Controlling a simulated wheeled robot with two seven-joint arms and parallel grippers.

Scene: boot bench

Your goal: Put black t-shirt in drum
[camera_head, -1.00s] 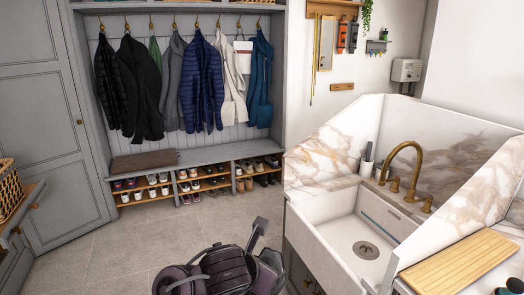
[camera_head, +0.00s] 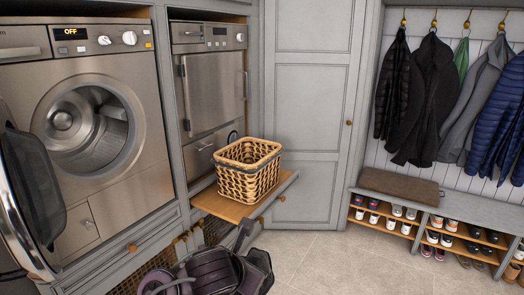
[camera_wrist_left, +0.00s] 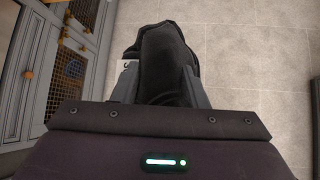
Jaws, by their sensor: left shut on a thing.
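The black t-shirt (camera_wrist_left: 168,58) is bunched between the fingers of my left gripper (camera_wrist_left: 160,85) in the left wrist view, held above the tiled floor. The cloth is not clearly visible in the head view, where my dark arm parts fill the bottom middle. The drum (camera_head: 88,130) is inside the steel washing machine (camera_head: 125,70) at the left of the head view. Its round door (camera_head: 32,185) stands open to the left, and the part of the drum that I can see looks empty. My right gripper is not in view.
A wicker basket (camera_head: 247,170) stands on a pulled-out wooden shelf (camera_head: 222,206) right of the washer. A second steel appliance (camera_head: 213,80) stands behind it. Coats (camera_head: 430,90) hang over a shoe bench (camera_head: 460,205) at the right. The tiled floor (camera_head: 330,262) is clear in the middle.

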